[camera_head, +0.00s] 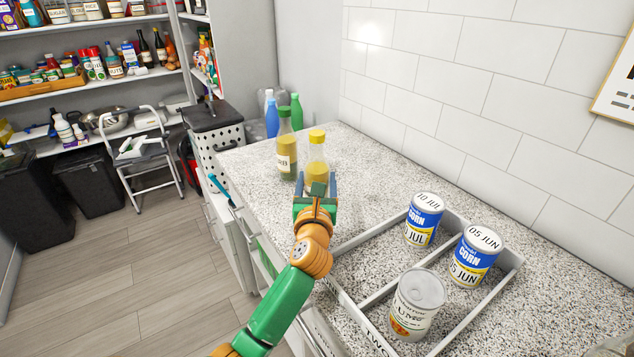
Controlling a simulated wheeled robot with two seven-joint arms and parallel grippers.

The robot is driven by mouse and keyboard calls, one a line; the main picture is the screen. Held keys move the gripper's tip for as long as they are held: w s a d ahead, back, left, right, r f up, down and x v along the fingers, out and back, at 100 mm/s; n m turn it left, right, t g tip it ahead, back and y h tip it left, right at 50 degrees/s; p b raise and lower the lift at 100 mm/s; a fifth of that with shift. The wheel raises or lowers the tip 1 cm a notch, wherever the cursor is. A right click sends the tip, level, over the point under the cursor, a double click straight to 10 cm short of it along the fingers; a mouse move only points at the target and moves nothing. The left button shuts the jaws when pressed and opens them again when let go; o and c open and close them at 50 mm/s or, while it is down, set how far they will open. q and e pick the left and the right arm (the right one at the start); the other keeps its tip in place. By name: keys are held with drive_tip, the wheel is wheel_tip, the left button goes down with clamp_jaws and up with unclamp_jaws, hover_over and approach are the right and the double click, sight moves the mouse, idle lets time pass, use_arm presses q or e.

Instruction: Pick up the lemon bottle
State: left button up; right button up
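A clear bottle with a yellow cap and yellow contents (317,152), which looks like the lemon bottle, stands upright on the speckled counter. Its lower part is hidden behind my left gripper (316,182). The gripper's two fingers are spread apart, one on each side of the bottle's lower part in the picture. I cannot tell whether they touch it. My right gripper is out of view.
A blue bottle (272,118) and a green bottle (296,112) stand behind. A grey divided tray (373,299) at the front right holds a JUL can (424,220), a JUN can (475,256) and a white-labelled can (416,304). The tiled wall (455,90) bounds the counter.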

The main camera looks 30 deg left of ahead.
use_arm(q)
drive_tip(key=c, duration=0.9)
